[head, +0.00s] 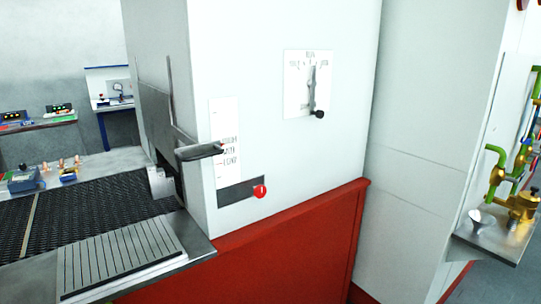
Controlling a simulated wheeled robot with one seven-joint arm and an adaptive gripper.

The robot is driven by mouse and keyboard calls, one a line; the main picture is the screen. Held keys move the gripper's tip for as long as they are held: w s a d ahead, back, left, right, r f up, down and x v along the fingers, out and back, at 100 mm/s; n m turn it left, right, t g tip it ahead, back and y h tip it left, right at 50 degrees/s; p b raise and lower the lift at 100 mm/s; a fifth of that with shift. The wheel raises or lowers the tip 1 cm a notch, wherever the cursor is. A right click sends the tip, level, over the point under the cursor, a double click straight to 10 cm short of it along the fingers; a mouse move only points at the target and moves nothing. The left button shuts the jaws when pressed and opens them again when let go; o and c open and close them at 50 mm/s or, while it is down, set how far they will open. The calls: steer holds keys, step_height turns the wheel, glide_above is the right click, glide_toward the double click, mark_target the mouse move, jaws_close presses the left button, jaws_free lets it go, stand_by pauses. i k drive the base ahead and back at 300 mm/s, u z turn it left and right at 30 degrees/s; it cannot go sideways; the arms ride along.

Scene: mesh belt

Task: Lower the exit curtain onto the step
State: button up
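The exit curtain looks to be the upright grey metal plate (157,105) on the left face of the white machine housing, over the mesh belt (90,215). A dark flat handle (200,151) juts right from it, past the housing corner, level with the lower part of a white marked label (226,150). A dark gap shows below the plate. A small grey metal block (161,183) stands at this gap beside the belt; I cannot tell if it is the step. Whether the plate touches anything below is unclear. My gripper is not in view.
A dial with a black knob (318,114) and a red knob on a dark slot (260,191) are on the front face. A ribbed plate (125,258) lies before the belt. Green pipes with brass valves (495,176) stand right. A red base (290,245) projects below.

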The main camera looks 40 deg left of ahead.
mark_target(160, 127)
steer(key=z, duration=0.15)
steer(key=k, duration=0.6)
steer(key=u, duration=1.45)
